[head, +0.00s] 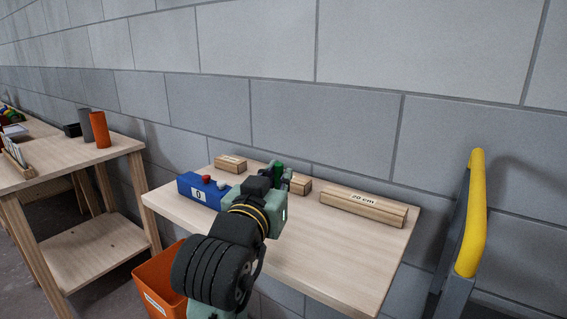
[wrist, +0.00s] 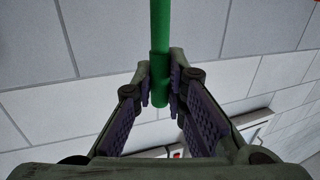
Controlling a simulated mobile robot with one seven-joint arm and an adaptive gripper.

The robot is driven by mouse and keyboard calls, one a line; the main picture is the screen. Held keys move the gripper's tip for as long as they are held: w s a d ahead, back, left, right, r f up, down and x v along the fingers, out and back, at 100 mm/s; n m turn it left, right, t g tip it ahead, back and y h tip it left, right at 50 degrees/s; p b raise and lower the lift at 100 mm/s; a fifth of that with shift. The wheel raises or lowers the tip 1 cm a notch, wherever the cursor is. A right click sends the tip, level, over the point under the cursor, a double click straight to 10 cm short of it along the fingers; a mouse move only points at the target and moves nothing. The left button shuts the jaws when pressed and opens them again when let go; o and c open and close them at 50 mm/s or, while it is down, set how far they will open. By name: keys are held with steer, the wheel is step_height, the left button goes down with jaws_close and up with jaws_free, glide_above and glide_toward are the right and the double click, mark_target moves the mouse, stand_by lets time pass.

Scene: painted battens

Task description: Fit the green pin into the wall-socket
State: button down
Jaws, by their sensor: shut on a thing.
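My gripper (head: 279,181) is over the small wooden table, near its back side by the wall. It is shut on the green pin (head: 278,168). In the wrist view the green pin (wrist: 159,35) is long and round, with a thicker lower part between the fingertips (wrist: 160,88). The pin runs up out of that view, so its far end is hidden there. I cannot make out a wall-socket in either view.
The table (head: 290,255) carries a blue box (head: 200,192) marked 0 with red and white knobs, and wooden battens, one labelled 20 cm (head: 362,206). An orange bin (head: 158,278) stands below left. A yellow-topped rail (head: 470,215) stands right. The table's front right is clear.

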steer(key=p, duration=0.2)
steer(key=w+p, duration=0.1)
steer(key=p, duration=0.1)
steer(key=shift+w+d+r+p, duration=0.1)
steer(key=shift+d+r+p, duration=0.05)
steer(key=shift+r+p, duration=0.2)
steer(key=shift+w+d+f+p, duration=0.2)
steer(key=shift+w+f+p, duration=0.6)
steer(key=shift+w, duration=1)
steer(key=shift+w+d+f+p, duration=0.25)
steer(key=shift+w+f+p, duration=0.55)
steer(key=shift+w, duration=0.95)
steer(key=shift+w+d+f+p, duration=0.2)
steer(key=shift+w+f+p, duration=0.3)
steer(key=shift+w+f, duration=0.95)
steer(key=shift+w+r, duration=0.2)
steer(key=shift+w, duration=0.15)
steer(key=shift+f, duration=0.1)
steer(key=c, duration=1.6)
jaws_free()
